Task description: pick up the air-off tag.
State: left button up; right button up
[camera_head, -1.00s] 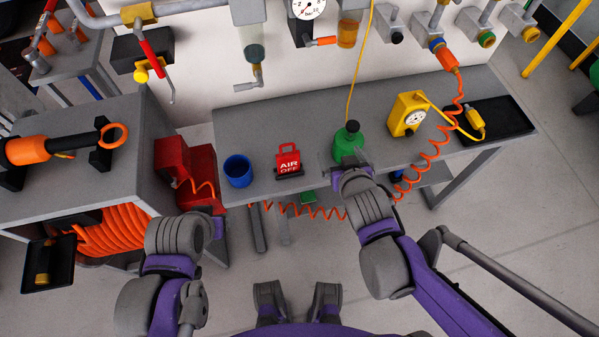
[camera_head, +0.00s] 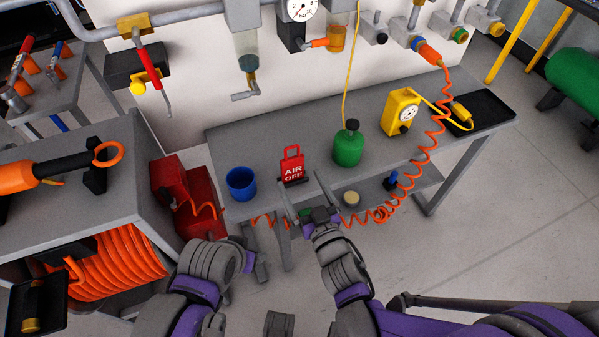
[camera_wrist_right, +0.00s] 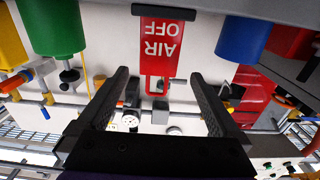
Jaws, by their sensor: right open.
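The red air-off tag (camera_head: 292,170) stands upright near the front edge of the grey bench, with white lettering and a loop handle on top. In the right wrist view the tag (camera_wrist_right: 160,45) appears upside down, its handle pictured between my fingers. My right gripper (camera_head: 303,187) is open and empty at the bench's front edge, just in front of the tag. Its two fingers also show spread in the right wrist view (camera_wrist_right: 160,76). The fingers do not visibly touch the tag.
A blue cup (camera_head: 241,184) stands left of the tag. A green bottle (camera_head: 348,149) stands to its right, with a yellow gauge box (camera_head: 400,111) and black tray (camera_head: 491,106) beyond. An orange coiled hose (camera_head: 425,150) hangs over the front. A red box (camera_head: 170,180) is left of the bench.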

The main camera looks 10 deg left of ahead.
aim_at(293, 164)
jog(key=x, duration=0.5)
jog(key=shift+w+a+r+p, duration=0.2)
jog(key=shift+w+r+p, duration=0.05)
jog(key=shift+w+p, duration=0.15)
jog(key=x, duration=0.3)
jog(key=shift+w+a+r+p, duration=0.2)
jog(key=shift+r+p, duration=0.05)
jog(key=shift+p, duration=0.05)
jog(key=shift+w+a, duration=0.2)
jog(key=shift+w, duration=0.1)
jog(key=c, duration=1.3)
